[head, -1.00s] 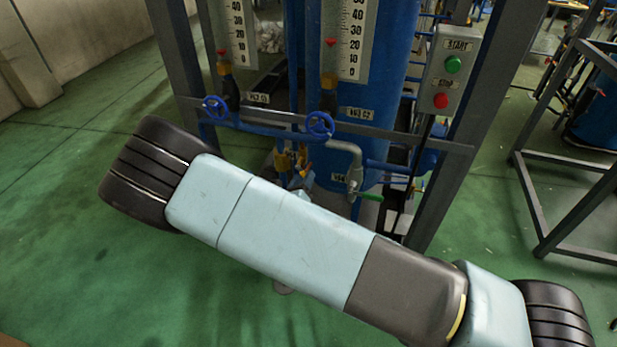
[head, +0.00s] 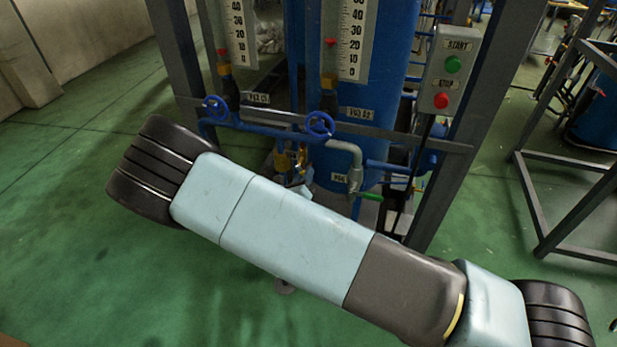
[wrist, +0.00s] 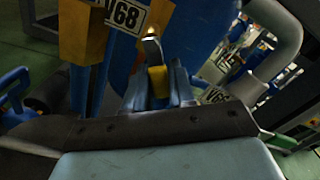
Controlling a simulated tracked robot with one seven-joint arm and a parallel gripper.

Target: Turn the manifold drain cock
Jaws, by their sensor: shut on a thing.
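A small cock with a yellow-sleeved lever (wrist: 158,80) stands between the fingers of my gripper (wrist: 160,92) in the wrist view. My gripper is shut on this yellow lever, and a bare metal end shows just beyond it. In the head view the cock's yellow lever (head: 301,160) shows low on the blue pipework, just above my gripper (head: 300,189). My own arm hides most of the gripper and whatever lies below it there. The cock's body is mostly hidden by the fingers in the wrist view.
Two blue handwheels (head: 319,124) sit on the manifold above. A grey bent pipe (head: 352,155) with a green-handled valve (head: 370,197) is close on the right. A yellow fitting (wrist: 82,40) stands left of the fingers. A dark frame post (head: 440,190) bounds the right; open floor lies left.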

